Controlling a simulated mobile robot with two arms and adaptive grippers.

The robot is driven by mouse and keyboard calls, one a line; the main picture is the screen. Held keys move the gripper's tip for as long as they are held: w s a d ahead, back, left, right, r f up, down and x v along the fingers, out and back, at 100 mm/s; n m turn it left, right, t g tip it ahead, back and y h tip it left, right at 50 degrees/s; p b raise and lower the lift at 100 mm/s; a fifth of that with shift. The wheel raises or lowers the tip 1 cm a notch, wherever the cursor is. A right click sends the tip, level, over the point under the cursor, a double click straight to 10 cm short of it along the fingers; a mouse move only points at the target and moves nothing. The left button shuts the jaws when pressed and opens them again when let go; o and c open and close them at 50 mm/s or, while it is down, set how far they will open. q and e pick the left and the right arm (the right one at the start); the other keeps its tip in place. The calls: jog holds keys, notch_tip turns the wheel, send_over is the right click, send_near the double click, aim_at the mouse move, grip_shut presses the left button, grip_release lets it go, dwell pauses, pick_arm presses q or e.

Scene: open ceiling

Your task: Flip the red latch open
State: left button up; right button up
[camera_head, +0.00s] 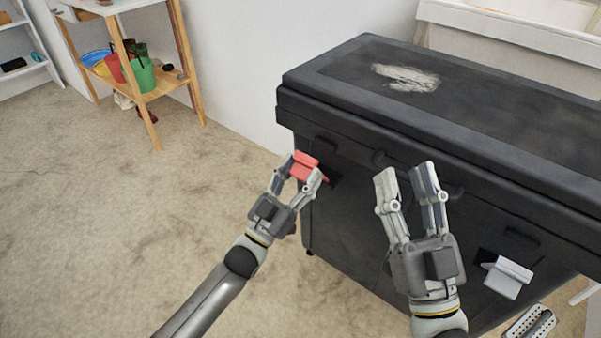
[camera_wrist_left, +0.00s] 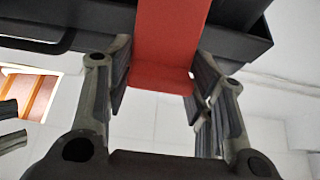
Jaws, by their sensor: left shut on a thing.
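The red latch (camera_head: 305,163) is on the front of a large black chest (camera_head: 345,180), near its left end. In the left wrist view the red latch (camera_wrist_left: 165,50) is a flat plate that reaches down between the two fingers. My left gripper (camera_head: 305,170) is shut on the red latch, one finger on each side of it. The fingers also show in the left wrist view (camera_wrist_left: 160,85). My right gripper (camera_head: 408,175) is open and empty in front of the chest, right of the latch. A grey-white latch (camera_head: 507,277) stands out from the chest front at the right.
A wooden shelf table (camera_head: 150,90) with a green bucket (camera_head: 143,76) and a red bucket (camera_head: 117,68) stands at the upper left. A dark handle (camera_head: 380,158) is on the chest front. The floor (camera_head: 130,220) at the left is clear.

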pick_arm(q)
jog(key=shift+f, duration=0.5)
jog(key=o, duration=1.3)
jog(key=shift+c, duration=0.2)
jog(key=shift+o, duration=0.5)
jog(key=shift+r, duration=0.25)
jog(key=v, duration=1.2)
jog(key=shift+r, duration=0.1)
